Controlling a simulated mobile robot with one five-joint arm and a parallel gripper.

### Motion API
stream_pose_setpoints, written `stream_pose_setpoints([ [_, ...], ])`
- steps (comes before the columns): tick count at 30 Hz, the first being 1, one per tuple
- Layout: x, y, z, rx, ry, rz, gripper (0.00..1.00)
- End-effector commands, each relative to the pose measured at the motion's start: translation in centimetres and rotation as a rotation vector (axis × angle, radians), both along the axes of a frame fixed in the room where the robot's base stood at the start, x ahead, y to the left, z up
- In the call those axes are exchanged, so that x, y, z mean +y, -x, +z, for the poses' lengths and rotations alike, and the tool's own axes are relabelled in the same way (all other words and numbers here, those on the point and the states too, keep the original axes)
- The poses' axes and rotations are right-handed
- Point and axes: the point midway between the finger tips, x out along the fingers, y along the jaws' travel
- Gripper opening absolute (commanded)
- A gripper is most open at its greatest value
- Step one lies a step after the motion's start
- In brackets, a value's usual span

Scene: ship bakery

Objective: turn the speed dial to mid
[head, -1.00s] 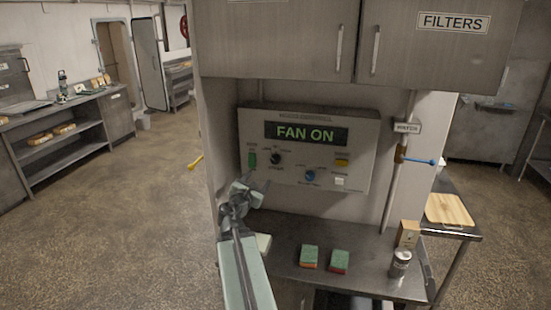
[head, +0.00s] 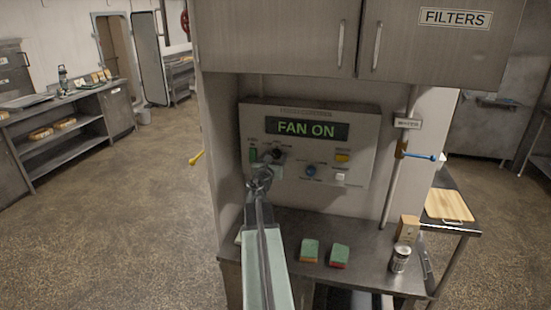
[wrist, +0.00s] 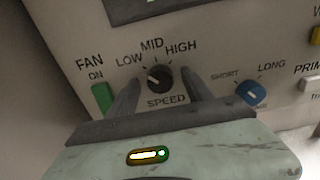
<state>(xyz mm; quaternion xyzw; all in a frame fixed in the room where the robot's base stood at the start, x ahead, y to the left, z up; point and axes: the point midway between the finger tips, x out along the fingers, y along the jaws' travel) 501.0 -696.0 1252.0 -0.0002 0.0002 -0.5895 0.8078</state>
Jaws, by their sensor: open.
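The black speed dial (wrist: 160,78) sits on the control panel under the labels LOW, MID and HIGH, with SPEED printed below it. Its pale pointer mark appears turned up and left, toward LOW. My gripper (wrist: 161,80) is open, with one finger on each side of the dial in the wrist view. I cannot tell whether the fingers touch it. In the head view my gripper (head: 264,170) is just below and left of the dial (head: 277,155). The panel display (head: 306,130) reads FAN ON.
A green fan switch (wrist: 102,97) is close left of my fingers. A blue dial (wrist: 250,93) marked SHORT and LONG is to the right. Green-topped sponges (head: 310,250) and a can (head: 400,258) stand on the counter below. A blue-handled valve (head: 420,156) is farther right.

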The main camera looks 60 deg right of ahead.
Motion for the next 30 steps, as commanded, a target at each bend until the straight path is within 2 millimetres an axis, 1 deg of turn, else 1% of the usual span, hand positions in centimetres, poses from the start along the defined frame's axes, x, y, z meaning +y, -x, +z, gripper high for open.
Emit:
stream_pose_setpoints([
  [3,0.06,0.06,0.0,0.0,0.0,0.0,0.59],
  [4,0.06,0.07,0.0,0.0,0.0,-0.001,0.53],
  [5,0.06,0.07,0.0,0.0,0.0,-0.001,0.45],
  [6,0.06,0.08,0.0,0.0,0.0,-0.001,0.34],
  [8,0.05,0.09,0.0,0.0,0.0,-0.001,0.17],
  [9,0.05,0.09,0.0,0.0,0.0,-0.001,0.06],
  [10,0.05,0.09,0.0,-0.001,0.0,-0.001,0.0],
  [20,0.05,0.12,0.0,-0.046,-0.015,-0.001,0.0],
  [26,0.03,0.13,0.0,-0.159,-0.051,-0.001,0.0],
  [30,0.03,0.15,-0.01,-0.27,-0.086,-0.001,0.0],
])
